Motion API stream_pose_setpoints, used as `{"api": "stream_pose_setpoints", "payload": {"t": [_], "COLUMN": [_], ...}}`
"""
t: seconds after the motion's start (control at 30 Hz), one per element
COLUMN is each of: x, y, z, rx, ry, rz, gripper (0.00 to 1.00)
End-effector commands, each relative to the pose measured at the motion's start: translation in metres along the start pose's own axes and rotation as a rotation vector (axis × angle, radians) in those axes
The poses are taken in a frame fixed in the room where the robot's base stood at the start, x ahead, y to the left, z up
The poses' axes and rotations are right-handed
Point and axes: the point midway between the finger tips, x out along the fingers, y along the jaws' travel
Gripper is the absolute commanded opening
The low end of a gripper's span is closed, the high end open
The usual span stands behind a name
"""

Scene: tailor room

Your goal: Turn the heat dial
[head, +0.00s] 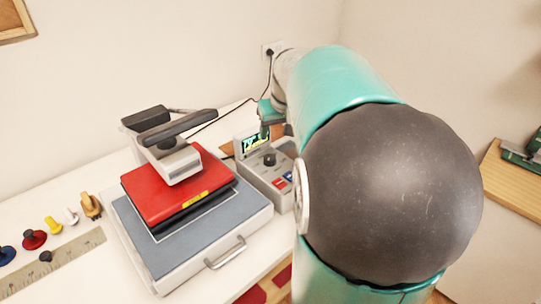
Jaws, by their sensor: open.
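The heat dial (270,159) is a dark round knob on the sloped face of a grey control box (262,182). A small lit display is above it, and red and blue buttons are below it to the right. My gripper (265,131) is small in view, behind and above the dial, pointing down near the display. It looks apart from the dial, but the exact gap is hard to judge. Its jaws are open and nothing shows between them. My arm covers the right side of the view and part of the area right of the box.
A heat press with a red plate (178,187) and grey handle (180,128) stands directly left of the control box. Several coloured spools or knobs (54,225) and a ruler (55,262) lie at left. A black cable (222,116) runs to the wall socket (272,47).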

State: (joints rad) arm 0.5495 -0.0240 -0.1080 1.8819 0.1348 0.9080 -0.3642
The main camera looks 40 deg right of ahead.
Motion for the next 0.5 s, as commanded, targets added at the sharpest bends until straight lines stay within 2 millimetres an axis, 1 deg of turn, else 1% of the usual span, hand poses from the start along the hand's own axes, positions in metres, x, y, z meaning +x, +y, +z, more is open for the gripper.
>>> {"api": "stream_pose_setpoints", "payload": {"t": [0.17,0.5], "x": [0.024,0.091], "y": [0.000,0.000], "z": [0.002,0.002], "rx": [0.005,0.007], "ry": [-0.006,-0.006], "rz": [-0.002,-0.004], "gripper": [0.56,0.56]}}
